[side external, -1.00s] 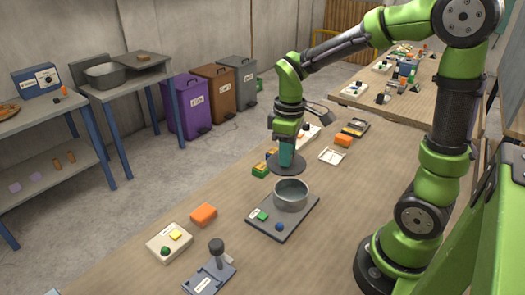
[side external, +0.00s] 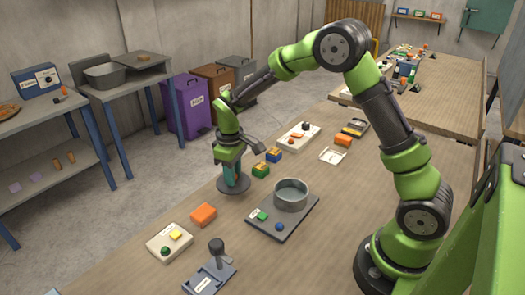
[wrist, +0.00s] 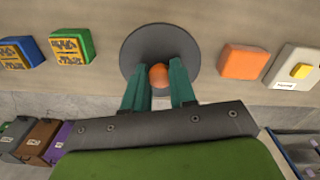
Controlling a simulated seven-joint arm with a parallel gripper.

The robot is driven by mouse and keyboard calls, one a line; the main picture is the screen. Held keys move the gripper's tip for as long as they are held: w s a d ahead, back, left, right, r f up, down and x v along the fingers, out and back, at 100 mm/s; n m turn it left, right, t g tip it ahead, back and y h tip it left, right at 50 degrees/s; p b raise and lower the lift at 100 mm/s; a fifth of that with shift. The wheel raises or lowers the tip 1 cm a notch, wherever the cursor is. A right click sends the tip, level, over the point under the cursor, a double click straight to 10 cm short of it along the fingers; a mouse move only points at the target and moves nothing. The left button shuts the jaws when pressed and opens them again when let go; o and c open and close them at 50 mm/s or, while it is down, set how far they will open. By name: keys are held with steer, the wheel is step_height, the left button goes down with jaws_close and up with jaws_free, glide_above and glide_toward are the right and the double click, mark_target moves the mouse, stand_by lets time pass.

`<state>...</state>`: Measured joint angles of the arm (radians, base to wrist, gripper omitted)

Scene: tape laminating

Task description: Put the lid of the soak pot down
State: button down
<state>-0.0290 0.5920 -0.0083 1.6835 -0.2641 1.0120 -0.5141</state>
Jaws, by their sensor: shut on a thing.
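The lid (side external: 233,188) is a round dark grey disc, flat and level, at or just above the table left of the pot; I cannot tell whether it touches. In the wrist view the lid (wrist: 160,42) shows an orange knob (wrist: 159,74) between my fingers. My gripper (side external: 231,176) points down and is shut on the knob; its teal fingers also show in the wrist view (wrist: 159,82). The soak pot (side external: 291,195) is a grey round pot, uncovered, on a dark base plate (side external: 268,239) with a green and a blue button.
An orange block (side external: 203,214) lies close in front of the lid. A green-and-yellow block (side external: 261,170) and a blue-and-yellow block (side external: 273,155) lie behind it. A white button box (side external: 169,242) and a lever stand (side external: 211,273) are nearer the camera. The table's left edge is close.

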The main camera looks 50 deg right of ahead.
steer(key=shift+f, duration=1.9)
steer(key=shift+f, duration=0.15)
steer(key=c, duration=0.9)
jaws_free()
